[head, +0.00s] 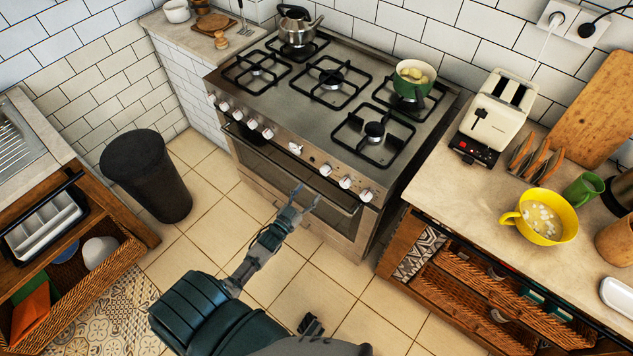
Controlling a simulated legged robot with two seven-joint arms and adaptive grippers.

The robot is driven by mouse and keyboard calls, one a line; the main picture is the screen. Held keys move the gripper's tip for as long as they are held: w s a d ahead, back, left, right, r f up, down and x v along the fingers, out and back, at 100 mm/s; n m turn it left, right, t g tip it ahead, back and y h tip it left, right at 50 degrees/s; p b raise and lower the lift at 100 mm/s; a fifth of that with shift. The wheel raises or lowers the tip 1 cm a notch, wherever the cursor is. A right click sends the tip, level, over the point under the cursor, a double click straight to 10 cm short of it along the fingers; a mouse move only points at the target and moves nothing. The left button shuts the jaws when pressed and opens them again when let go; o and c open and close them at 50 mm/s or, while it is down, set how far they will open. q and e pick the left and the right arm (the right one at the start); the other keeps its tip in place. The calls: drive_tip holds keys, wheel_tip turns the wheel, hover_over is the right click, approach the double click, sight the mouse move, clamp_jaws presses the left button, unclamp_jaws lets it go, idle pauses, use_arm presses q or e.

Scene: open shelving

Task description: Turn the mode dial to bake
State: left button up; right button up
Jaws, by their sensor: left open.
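The stainless oven range (250,165) has a row of white knobs along its front panel. The middle one (295,148) sits apart from the knobs to its left (251,124) and right (345,182). The markings are too small to read, so I cannot tell which knob is the mode dial or where it points. My left gripper (306,195) is open and empty, its fingers reaching up toward the panel. It is in front of the oven door, below the middle knob and apart from it in the picture.
The oven door handle (270,166) runs below the knobs. A kettle (296,28) and a green pot (413,80) stand on the hob. A counter with a toaster (495,115) and yellow pot (540,217) is at right. A dark bin (150,175) stands left on open floor.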

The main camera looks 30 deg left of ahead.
use_arm(q)
drive_tip(key=shift+s+f, duration=0.2)
drive_tip(key=shift+s, duration=1.45)
